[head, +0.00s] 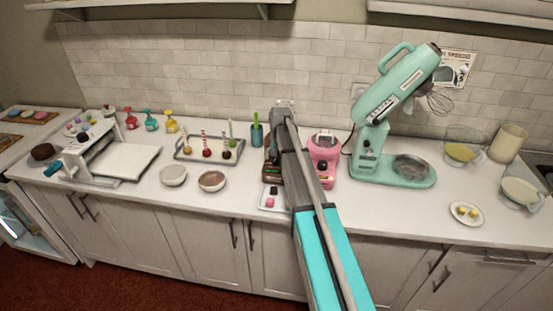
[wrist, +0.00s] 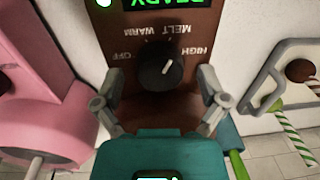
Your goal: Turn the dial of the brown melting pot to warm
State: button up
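The brown melting pot (head: 271,172) stands on the counter, mostly hidden behind my arm in the head view. In the wrist view its brown front panel (wrist: 118,72) fills the middle, with labels off, warm, melt and high around a black dial (wrist: 158,72). The dial's white mark points up and slightly right; I cannot tell for sure which label it lines up with. My gripper (wrist: 159,102) is open, with one finger on each side of the dial, apart from it. A green ready display shows at the top edge.
A pink pot (head: 325,158) stands close on the right in the head view. A mint stand mixer (head: 385,150) is farther right. A cake pop rack (head: 209,149) and two bowls (head: 173,175) are on the left. A small tray (head: 267,203) lies in front.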

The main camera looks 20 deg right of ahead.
jog(key=c, duration=1.1)
jog(key=shift+c, duration=0.2)
jog(key=shift+n, duration=0.5)
jog(key=n, duration=0.4)
jog(key=shift+n+g, duration=0.4)
jog(key=shift+n, duration=2.1)
jog(key=o, duration=1.2)
jog(key=shift+c, duration=0.2)
